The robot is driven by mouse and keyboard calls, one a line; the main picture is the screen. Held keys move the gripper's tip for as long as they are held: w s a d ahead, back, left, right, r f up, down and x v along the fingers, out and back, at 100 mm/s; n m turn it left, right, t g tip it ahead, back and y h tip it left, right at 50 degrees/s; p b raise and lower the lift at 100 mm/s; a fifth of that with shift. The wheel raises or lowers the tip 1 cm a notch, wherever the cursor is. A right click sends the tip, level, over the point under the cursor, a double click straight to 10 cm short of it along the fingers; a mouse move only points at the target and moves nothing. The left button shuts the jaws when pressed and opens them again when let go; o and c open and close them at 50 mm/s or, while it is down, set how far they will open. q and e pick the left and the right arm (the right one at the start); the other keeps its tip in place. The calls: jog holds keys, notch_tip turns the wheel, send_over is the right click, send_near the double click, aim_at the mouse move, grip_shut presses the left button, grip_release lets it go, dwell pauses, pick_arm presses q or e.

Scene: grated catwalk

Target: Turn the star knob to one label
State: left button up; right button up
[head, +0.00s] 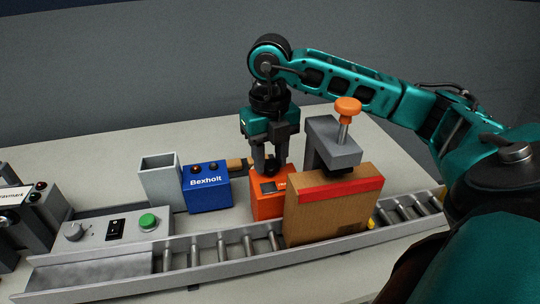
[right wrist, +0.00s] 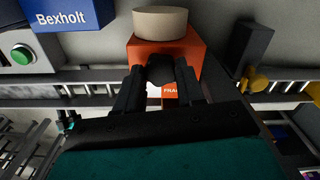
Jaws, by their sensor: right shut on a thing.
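An orange box (head: 268,207) stands behind the conveyor, with a dark square and partly hidden white lettering on it. My right gripper (head: 270,167) points down at its top and is shut on a small dark knob, mostly hidden by the fingers. In the right wrist view the black knob (right wrist: 160,66) sits between the fingers, in front of the orange box (right wrist: 182,48). A label (right wrist: 170,91) reading "FRA" shows below it. The knob's star shape and any setting marks cannot be made out. My left gripper is not in view.
A cardboard box (head: 330,212) with a red band and a grey clamp (head: 335,150) with an orange knob stand close right. A blue Bexholt box (head: 207,192), grey bin (head: 160,180) and control panel with green button (head: 148,221) are left. The roller conveyor (head: 220,265) runs in front.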

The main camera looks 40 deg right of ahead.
aim_at(270, 163)
jog(key=shift+m, duration=1)
jog(key=o, duration=1)
jog(key=shift+r+p, duration=0.85)
jog(key=shift+r, duration=5.6)
jog(key=shift+s+a, duration=0.1)
